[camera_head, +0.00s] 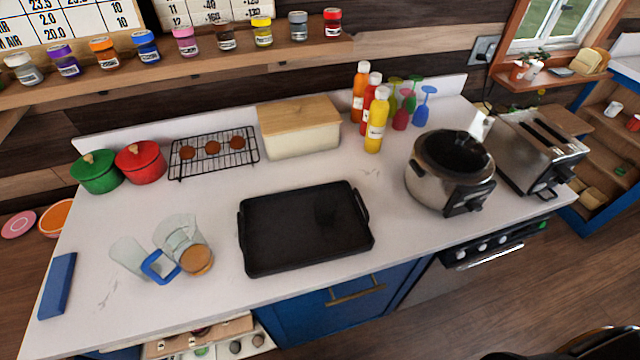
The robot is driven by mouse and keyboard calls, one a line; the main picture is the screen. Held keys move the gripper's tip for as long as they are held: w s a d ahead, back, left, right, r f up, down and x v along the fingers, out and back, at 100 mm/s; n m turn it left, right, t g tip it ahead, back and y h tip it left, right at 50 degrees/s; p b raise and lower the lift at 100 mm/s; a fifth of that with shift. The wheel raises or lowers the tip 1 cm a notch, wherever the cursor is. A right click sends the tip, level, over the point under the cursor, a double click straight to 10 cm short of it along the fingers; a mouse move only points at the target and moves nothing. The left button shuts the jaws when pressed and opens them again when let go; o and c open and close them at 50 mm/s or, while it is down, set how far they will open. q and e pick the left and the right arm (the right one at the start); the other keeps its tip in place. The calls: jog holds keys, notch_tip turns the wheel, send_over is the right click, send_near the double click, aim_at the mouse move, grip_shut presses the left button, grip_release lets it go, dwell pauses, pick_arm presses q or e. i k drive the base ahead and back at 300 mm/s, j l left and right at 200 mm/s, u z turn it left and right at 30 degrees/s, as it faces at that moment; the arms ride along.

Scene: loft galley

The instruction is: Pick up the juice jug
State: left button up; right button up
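The juice jug (182,238) is a clear vessel with a square blue handle (160,267) and amber colour at its base. It stands on the left front part of the white counter (215,310), its handle towards the front left. A clear drinking glass (128,257) stands close to its left, near the handle; I cannot tell whether they touch. Neither of my grippers shows in the head view. A dark rounded shape at the bottom right corner may be part of my own body.
A black griddle tray (300,228) lies right of the jug. A blue block (57,285) lies at the left end. Green (97,172) and red (141,162) pots and a wire rack (214,152) stand behind. A slow cooker (450,172) and toaster (538,150) stand right.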

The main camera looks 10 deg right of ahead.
aim_at(179, 237)
jog(key=j+u, duration=0.15)
jog(key=u, duration=0.25)
jog(key=j+u, duration=0.15)
jog(key=u, duration=0.2)
